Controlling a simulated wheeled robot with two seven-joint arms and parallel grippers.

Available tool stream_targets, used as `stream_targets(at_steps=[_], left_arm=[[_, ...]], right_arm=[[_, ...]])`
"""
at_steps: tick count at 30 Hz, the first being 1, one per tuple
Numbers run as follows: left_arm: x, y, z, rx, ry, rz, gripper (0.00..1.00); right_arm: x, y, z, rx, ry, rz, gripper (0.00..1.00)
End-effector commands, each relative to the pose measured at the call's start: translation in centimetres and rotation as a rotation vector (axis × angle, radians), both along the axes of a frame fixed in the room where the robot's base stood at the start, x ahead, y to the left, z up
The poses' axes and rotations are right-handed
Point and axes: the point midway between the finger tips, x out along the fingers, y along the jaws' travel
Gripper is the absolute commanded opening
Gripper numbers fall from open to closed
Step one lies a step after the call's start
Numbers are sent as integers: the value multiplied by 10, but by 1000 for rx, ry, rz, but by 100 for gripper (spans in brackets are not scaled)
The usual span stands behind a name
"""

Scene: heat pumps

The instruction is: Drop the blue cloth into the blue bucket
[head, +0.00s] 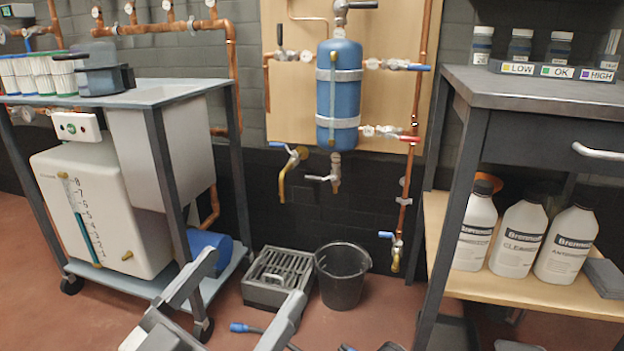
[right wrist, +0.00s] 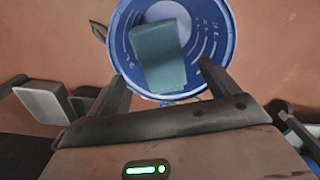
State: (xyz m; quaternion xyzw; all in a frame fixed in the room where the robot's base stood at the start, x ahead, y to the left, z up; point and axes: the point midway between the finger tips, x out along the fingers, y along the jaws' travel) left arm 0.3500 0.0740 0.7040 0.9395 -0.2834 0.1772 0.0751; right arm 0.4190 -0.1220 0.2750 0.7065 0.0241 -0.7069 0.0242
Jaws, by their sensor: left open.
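The blue bucket (right wrist: 209,20) shows from above in the right wrist view, with its round opening towards the camera. The blue cloth (right wrist: 160,55), a flat teal-blue rectangle, lies within the bucket's outline; I cannot tell whether it rests on the bottom or is above it. My right gripper (right wrist: 165,85) has its fingers spread wide on either side of the cloth, not touching it. My left gripper (head: 254,277) is open and empty at the bottom of the head view, in front of the cart. The cloth is not visible in the head view.
A black bucket (head: 342,278) and a grey grated box (head: 275,278) stand on the floor by the wall. A wheeled cart (head: 160,92) is on the left. A workbench (head: 545,84) with white bottles (head: 519,238) on its lower shelf stands on the right.

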Motion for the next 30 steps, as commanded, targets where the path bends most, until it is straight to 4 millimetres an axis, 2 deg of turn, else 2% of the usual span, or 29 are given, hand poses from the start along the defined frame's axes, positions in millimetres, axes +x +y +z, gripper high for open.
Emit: stream_targets(at_steps=[8,11,17,22,30], left_arm=[[0,0,1,0,0,-1,100],[0,-1,3,-5,19,-7,100],[-3,-2,-31,-75,315,-29,100],[-21,-9,-62,-151,599,-74,100],[-23,-7,-74,-68,655,-40,100]], right_arm=[[0,0,1,0,0,0,87],[1,0,8,0,-1,0,87],[2,-1,47,-2,-5,1,87],[1,-1,90,-2,-4,2,87],[1,-1,142,-2,-2,1,87]])
